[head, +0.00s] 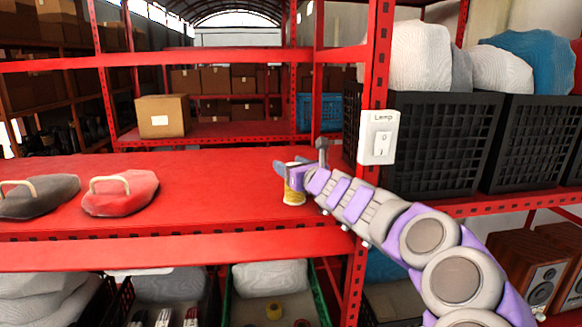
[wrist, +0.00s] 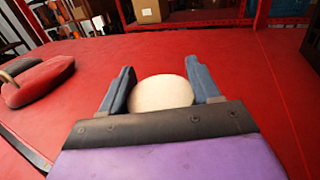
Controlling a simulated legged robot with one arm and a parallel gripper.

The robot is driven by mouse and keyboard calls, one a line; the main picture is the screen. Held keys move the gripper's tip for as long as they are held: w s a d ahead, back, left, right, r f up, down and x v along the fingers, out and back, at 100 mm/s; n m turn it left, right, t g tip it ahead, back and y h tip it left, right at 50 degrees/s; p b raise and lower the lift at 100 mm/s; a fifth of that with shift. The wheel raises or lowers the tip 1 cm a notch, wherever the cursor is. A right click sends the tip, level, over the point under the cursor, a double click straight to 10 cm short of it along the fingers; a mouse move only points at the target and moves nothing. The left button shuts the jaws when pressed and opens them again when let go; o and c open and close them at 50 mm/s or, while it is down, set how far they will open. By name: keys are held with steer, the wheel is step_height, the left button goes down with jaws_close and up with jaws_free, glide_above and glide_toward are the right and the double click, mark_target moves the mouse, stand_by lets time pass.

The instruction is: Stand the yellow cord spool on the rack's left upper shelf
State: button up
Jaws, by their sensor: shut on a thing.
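The yellow cord spool (head: 293,192) is upright, with its pale round top (wrist: 160,93) between my fingers in the wrist view. My gripper (head: 288,169) is shut on the spool, with one blue-grey finger on each side of it. The spool is over the right part of the rack's left upper shelf (head: 215,185), a broad red board. Its lower end shows close to the shelf surface; I cannot tell whether it touches. Part of the spool is hidden by my gripper.
A red bag (head: 120,192) and a grey bag (head: 38,196) with handles lie on the shelf's left part. A red post with a lamp switch (head: 379,137) stands right of my gripper. Black crates (head: 440,140) stand farther right. The shelf's middle is clear.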

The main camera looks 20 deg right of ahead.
steer(key=o, duration=0.7)
steer(key=shift+f, duration=0.1)
steer(key=o, duration=0.3)
steer(key=shift+d, duration=0.3)
steer(key=shift+o, duration=0.6)
steer(key=shift+d, duration=0.35)
steer(key=shift+a, duration=0.35)
steer(key=s, duration=0.3)
steer(key=s+d, duration=0.1)
steer(key=s, duration=0.3)
steer(key=s+b, duration=0.1)
steer(key=s, duration=0.2)
steer(key=shift+s+d, duration=0.3)
steer(key=shift+s, duration=0.05)
steer(key=shift+s+a, duration=0.1)
steer(key=shift+s, duration=0.55)
